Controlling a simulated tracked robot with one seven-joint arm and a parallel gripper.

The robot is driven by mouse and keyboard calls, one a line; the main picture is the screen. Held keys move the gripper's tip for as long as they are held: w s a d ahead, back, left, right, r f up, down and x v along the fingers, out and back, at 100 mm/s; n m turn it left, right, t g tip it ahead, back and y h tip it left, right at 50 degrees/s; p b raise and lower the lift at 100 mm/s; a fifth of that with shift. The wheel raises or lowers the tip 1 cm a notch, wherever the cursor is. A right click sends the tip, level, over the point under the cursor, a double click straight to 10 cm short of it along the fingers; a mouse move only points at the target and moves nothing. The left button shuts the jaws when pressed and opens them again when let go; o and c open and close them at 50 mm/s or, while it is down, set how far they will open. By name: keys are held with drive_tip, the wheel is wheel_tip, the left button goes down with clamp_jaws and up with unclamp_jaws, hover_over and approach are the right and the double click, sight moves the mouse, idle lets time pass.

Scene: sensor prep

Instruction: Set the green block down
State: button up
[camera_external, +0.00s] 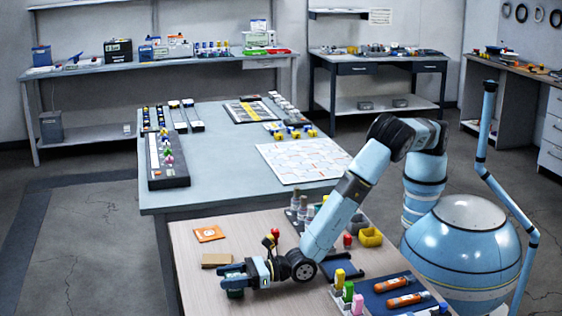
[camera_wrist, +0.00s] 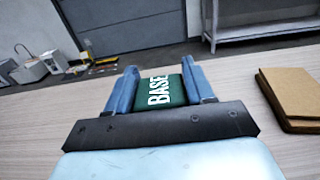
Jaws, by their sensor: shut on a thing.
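In the external view only a small dark green part of the block (camera_external: 235,292) shows below the fingers. I cannot tell whether its underside touches the table.
A brown cardboard piece (camera_external: 216,260) lies just behind my gripper; it also shows at the right in the wrist view (camera_wrist: 292,92). An orange card (camera_external: 209,233) lies farther back. A blue mat (camera_external: 384,301) with orange tubes and a yellow bin (camera_external: 371,237) are to the right.

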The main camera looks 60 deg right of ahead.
drive_tip(key=o, duration=1.1)
drive_tip(key=v, duration=1.2)
drive_tip(key=shift+r, duration=0.1)
